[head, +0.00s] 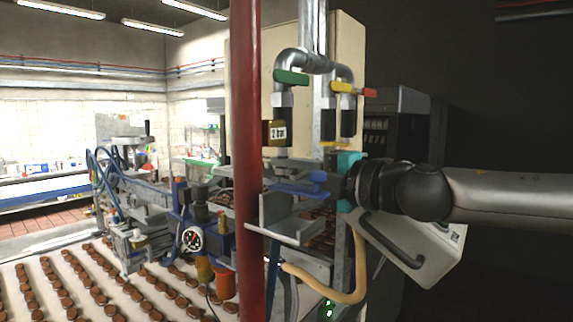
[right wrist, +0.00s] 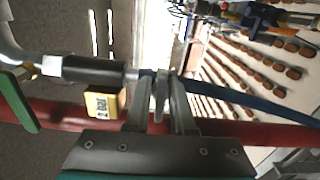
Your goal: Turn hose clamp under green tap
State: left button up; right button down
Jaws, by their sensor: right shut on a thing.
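The green tap (head: 291,77) sits on a metal pipe at the upper middle of the head view. Its green handle (right wrist: 18,103) is at the left of the right wrist view. Below it, a dark pipe section (right wrist: 95,69) meets a dark blue hose (right wrist: 245,107). My right gripper (right wrist: 161,80) is shut at this joint, on a small grey piece that appears to be the hose clamp (right wrist: 160,95); the fingers largely hide it. In the head view, my right gripper (head: 290,166) reaches in from the right below the tap. My left gripper is not in view.
A red vertical pole (head: 247,200) stands close by on the left. A yellow tap (head: 342,87) and a red tap (head: 370,92) are to the right of the green one. A yellow "2 bar" tag (right wrist: 104,103) hangs nearby. A belt with several rows of biscuits (head: 70,290) is at lower left.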

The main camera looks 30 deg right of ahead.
jog(key=shift+m, duration=0.4)
jog(key=c, duration=1)
grip_release()
jog(key=shift+o, duration=0.2)
